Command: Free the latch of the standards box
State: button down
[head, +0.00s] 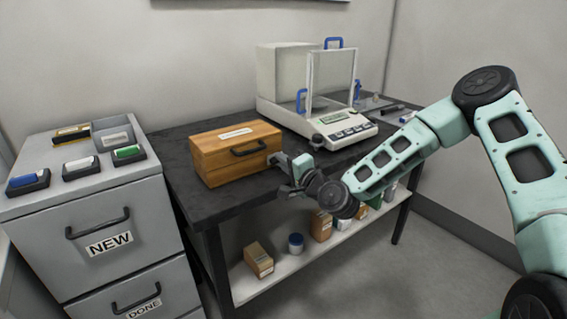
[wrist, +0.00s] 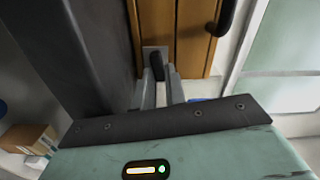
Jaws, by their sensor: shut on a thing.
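The standards box (head: 222,160) is a closed wooden box with a pale label on its lid and a black handle (head: 248,148) on its front. In the wrist view, its wooden front (wrist: 192,45) fills the upper middle. A dark latch tab (wrist: 155,64) on a grey plate (wrist: 153,49) sits there, to the left of the handle. My gripper (head: 277,161) is at the right end of the box's front. In the wrist view, my gripper (wrist: 160,85) is shut on the latch, one finger on each side. The head view hides the latch behind my gripper.
The dark table (head: 195,202) carries a balance (head: 335,128) with a glass shield behind and right of the box. A grey cabinet (head: 95,205) with several small trays stands left. A lower shelf (head: 270,277) holds boxes and a jar (head: 296,243).

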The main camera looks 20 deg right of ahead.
jog(key=shift+f+m, duration=0.1)
jog(key=shift+m, duration=0.5)
jog(key=c, duration=1.4)
grip_release()
jog(key=shift+c, duration=0.2)
